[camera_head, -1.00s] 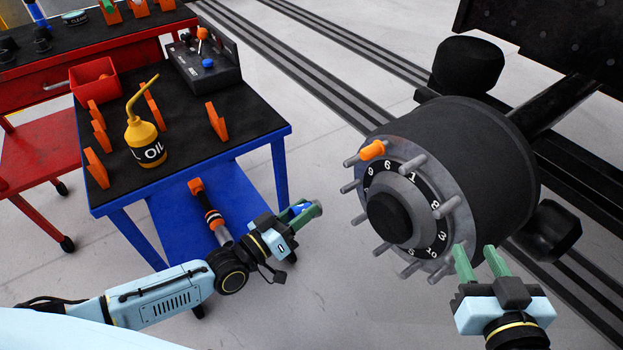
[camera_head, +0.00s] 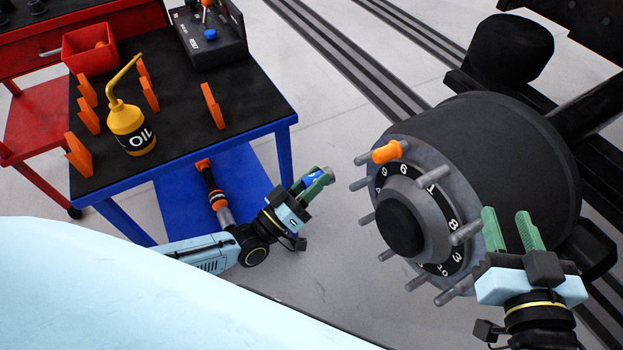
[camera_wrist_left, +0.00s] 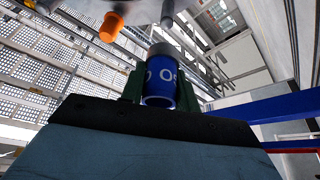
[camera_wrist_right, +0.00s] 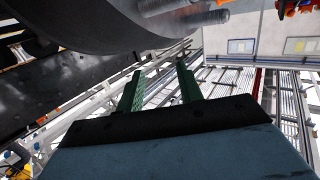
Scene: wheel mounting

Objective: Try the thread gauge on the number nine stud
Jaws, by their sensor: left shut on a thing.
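The thread gauge, a blue cylinder with a grey end (camera_wrist_left: 160,82), is between my left gripper's green fingers; a little blue shows in the head view (camera_head: 311,178). My left gripper (camera_head: 320,183) is shut on it, left of the hub and apart from the studs. The wheel hub (camera_head: 405,215) has a ring of grey studs around a black numbered ring. An orange cap (camera_head: 388,152) sits on an upper-left stud beside a digit like a 6 or 9; I cannot tell which. My right gripper (camera_head: 512,232) is open and empty by the hub's lower right.
A blue table (camera_head: 285,122) with a black top stands at the left. It holds a yellow oil can (camera_head: 131,128), several orange holders (camera_head: 213,106), a red bin (camera_head: 90,50) and a dark box (camera_head: 208,45). Clear floor lies between table and hub.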

